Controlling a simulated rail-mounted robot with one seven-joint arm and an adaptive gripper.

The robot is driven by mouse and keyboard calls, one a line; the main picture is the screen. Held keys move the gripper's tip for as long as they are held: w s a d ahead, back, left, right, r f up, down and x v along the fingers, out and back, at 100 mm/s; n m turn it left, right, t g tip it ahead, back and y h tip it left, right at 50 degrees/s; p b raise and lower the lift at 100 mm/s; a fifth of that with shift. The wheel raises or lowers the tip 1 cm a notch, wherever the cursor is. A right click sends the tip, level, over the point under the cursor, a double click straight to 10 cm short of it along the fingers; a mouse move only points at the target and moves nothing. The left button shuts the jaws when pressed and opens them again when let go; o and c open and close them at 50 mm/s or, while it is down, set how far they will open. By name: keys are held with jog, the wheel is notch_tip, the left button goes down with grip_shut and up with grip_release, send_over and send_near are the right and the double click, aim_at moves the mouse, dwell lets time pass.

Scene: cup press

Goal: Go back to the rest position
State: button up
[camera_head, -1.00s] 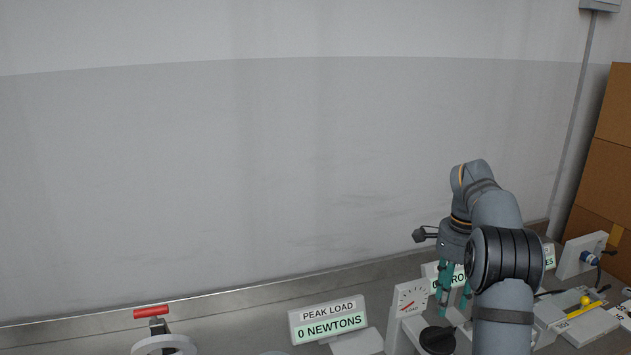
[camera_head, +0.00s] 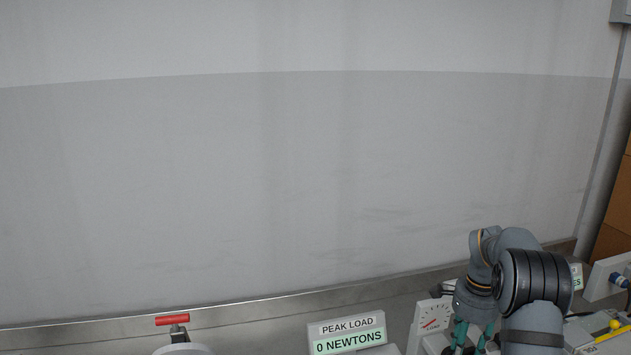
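My gripper (camera_head: 470,340) hangs from my arm at the lower right, with its green fingers pointing down. The fingers show as two separate strips with a gap between them, and their tips are close to the bottom edge of the picture. Nothing shows between them. The gripper is just right of the white dial gauge (camera_head: 432,318) with a red needle.
A display (camera_head: 346,334) reads "PEAK LOAD 0 NEWTONS" left of the gauge. A red-handled device (camera_head: 172,320) stands at lower left. A yellow-knobbed unit (camera_head: 613,326), a white block with a blue connector (camera_head: 608,280) and cardboard boxes (camera_head: 613,225) are at right.

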jog(key=shift+r, duration=0.5)
notch_tip(320, 180, up, 11)
notch_tip(320, 180, down, 12)
jog(key=shift+s+f, duration=0.1)
jog(key=shift+f, duration=0.05)
jog(key=shift+m, duration=0.3)
jog(key=shift+r+m, duration=0.2)
jog(key=shift+m, duration=0.8)
jog(key=shift+a, duration=0.1)
jog(key=shift+c, duration=1.1)
